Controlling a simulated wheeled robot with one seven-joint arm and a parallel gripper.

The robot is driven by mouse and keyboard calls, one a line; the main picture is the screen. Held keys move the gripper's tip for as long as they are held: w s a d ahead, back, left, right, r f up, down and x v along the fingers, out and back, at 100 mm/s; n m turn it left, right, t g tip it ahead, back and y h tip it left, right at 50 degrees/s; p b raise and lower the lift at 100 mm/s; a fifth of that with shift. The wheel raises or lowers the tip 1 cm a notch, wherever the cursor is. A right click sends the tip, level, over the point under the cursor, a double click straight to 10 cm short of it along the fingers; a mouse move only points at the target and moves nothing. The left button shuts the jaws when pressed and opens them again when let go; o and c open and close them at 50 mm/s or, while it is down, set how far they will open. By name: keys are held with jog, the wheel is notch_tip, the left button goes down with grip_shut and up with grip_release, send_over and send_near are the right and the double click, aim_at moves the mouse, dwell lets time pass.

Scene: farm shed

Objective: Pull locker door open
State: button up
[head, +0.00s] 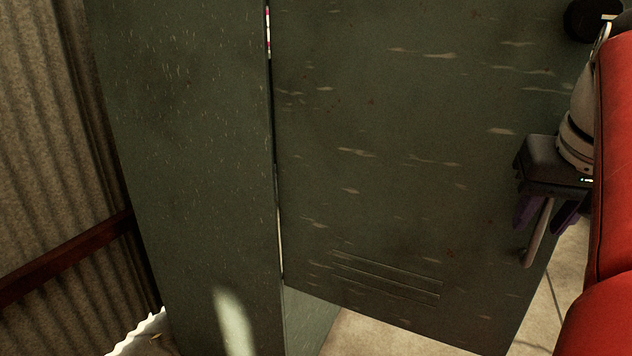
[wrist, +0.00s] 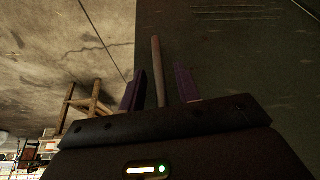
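The locker door (head: 400,170) is a scratched dark green panel with vent slots near its bottom. It stands at an angle to the locker's side wall (head: 190,160), with a thin light gap along their seam. Floor shows under its lower edge, so it looks swung out; how far, I cannot tell. The handle (head: 538,235) is a slim rod at the door's right side. My gripper (head: 545,212) is at the handle. In the wrist view the handle (wrist: 157,70) stands between the two purple fingers of my gripper (wrist: 160,88), with a visible gap on each side.
A red padded surface (head: 612,150) fills the right edge, close to my arm. A corrugated wall (head: 50,150) with a dark red rail (head: 70,258) is at the left. The wrist view shows a wooden stool or frame (wrist: 88,105) and a bare floor (wrist: 60,50).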

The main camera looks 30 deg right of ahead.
jog(key=p+v, duration=0.2)
jog(key=v, duration=0.5)
jog(key=shift+r, duration=0.4)
jog(key=shift+s+a, duration=0.1)
jog(key=shift+a, duration=0.05)
